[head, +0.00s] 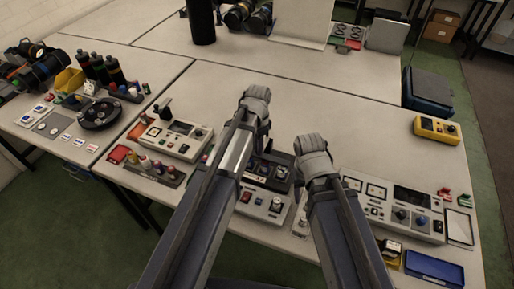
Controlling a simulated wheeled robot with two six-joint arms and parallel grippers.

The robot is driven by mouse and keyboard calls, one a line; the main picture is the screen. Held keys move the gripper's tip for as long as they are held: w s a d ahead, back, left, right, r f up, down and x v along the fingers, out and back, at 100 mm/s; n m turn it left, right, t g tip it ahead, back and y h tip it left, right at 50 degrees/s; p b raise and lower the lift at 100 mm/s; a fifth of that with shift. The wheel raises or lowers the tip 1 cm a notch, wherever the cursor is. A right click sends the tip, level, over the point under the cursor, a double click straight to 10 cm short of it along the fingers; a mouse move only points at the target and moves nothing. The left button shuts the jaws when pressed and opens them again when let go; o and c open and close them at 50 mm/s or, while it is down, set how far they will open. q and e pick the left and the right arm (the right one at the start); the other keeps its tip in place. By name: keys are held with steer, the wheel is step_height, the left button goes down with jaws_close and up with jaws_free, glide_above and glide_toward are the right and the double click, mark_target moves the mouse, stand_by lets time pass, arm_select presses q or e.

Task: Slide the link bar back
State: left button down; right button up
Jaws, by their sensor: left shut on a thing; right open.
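My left gripper (261,138) reaches down at the back of the dark control unit (270,171) in the middle of the table. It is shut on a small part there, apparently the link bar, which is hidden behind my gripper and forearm. My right gripper (312,160) is open, just right of the dark unit. Its fingertips are mostly hidden by its own arm. A pale panel with knobs (262,203) sits in front of the dark unit, partly covered by my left arm.
A pale instrument (176,138) stands left, and a larger one (405,212) right. A yellow meter (437,129) and blue tray (434,268) are at the right edge. A black cylinder (201,22) stands at the back. The table behind my grippers is clear.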

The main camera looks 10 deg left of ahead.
arm_select(q)
steer(key=w, duration=0.3)
steer(key=w+d, duration=0.1)
steer(key=w, duration=0.1)
steer(key=shift+w, duration=0.25)
steer(key=c, duration=0.7)
jaws_free()
steer(key=shift+o, duration=0.2)
steer(key=shift+r, duration=0.15)
step_height(320, 180, up, 8)
steer(key=p, duration=0.8)
steer(key=shift+f, duration=0.2)
